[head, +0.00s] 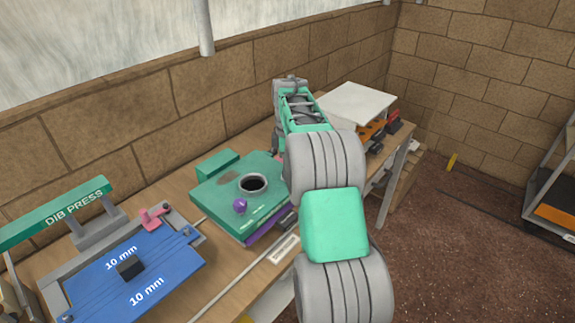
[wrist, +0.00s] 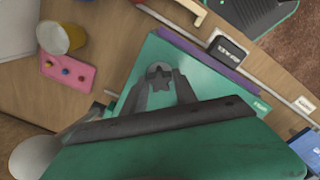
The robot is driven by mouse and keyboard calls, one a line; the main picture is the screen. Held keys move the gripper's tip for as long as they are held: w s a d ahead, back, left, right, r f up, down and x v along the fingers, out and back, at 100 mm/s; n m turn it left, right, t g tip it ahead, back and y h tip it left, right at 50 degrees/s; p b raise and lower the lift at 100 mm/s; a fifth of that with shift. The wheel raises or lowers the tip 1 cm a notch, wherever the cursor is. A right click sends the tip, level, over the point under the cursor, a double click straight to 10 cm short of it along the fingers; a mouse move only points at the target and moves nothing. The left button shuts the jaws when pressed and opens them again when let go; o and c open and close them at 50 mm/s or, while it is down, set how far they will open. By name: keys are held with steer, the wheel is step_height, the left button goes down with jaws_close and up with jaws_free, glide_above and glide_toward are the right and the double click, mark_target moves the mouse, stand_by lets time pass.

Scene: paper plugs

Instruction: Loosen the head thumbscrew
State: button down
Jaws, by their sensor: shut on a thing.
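A dark star-shaped knob (wrist: 159,79), which looks like the head thumbscrew, shows in the wrist view on the green machine. My gripper (wrist: 160,72) is shut on this knob, one finger on each side. In the head view the green machine (head: 215,190) stands on the bench with a round dark opening (head: 253,183) and a purple knob (head: 240,206) on its top. My arm reaches past its right side, and the star-shaped knob is hidden there. Whether the knob has turned cannot be told.
The blue dib press (head: 180,262) stands at the left. A white board (head: 358,103) is at the bench's far end. The wrist view shows a pink block (wrist: 67,73) with coloured knobs and a yellow-rimmed cup (wrist: 73,38). Open floor lies to the right.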

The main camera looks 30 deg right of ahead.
steer(key=n+p, duration=0.2)
steer(key=n, duration=0.4)
steer(key=shift+r, duration=0.15)
steer(key=n, duration=0.3)
steer(key=shift+n+p, duration=0.3)
steer(key=shift+p, duration=0.1)
steer(key=shift+n, duration=0.7)
steer(key=c, duration=1)
jaws_free()
steer(key=shift+c, duration=0.2)
steer(key=shift+r+p, duration=1.6)
steer(key=shift+r, duration=0.3)
